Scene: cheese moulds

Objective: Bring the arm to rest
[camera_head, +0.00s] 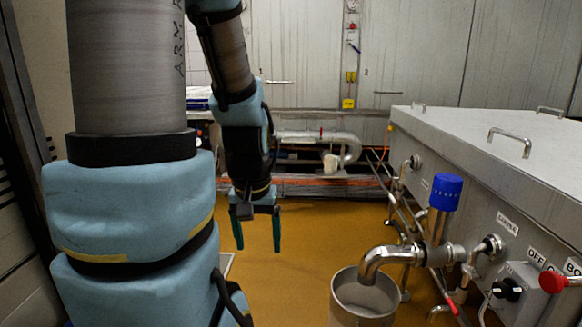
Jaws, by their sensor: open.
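My arm hangs down from the upper left, with a large link in the left foreground and the wrist further off. My gripper (257,232) points downward over the yellow-brown floor, left of the picture's middle. Its two green fingers are apart and nothing is between them. It touches nothing that I can see.
A large steel vat (510,150) with handles and valves fills the right side. Its blue-capped outlet pipe (387,255) curves down over a steel container (362,300). Pipes (318,138) run along the back wall. The floor (310,250) around my gripper is clear.

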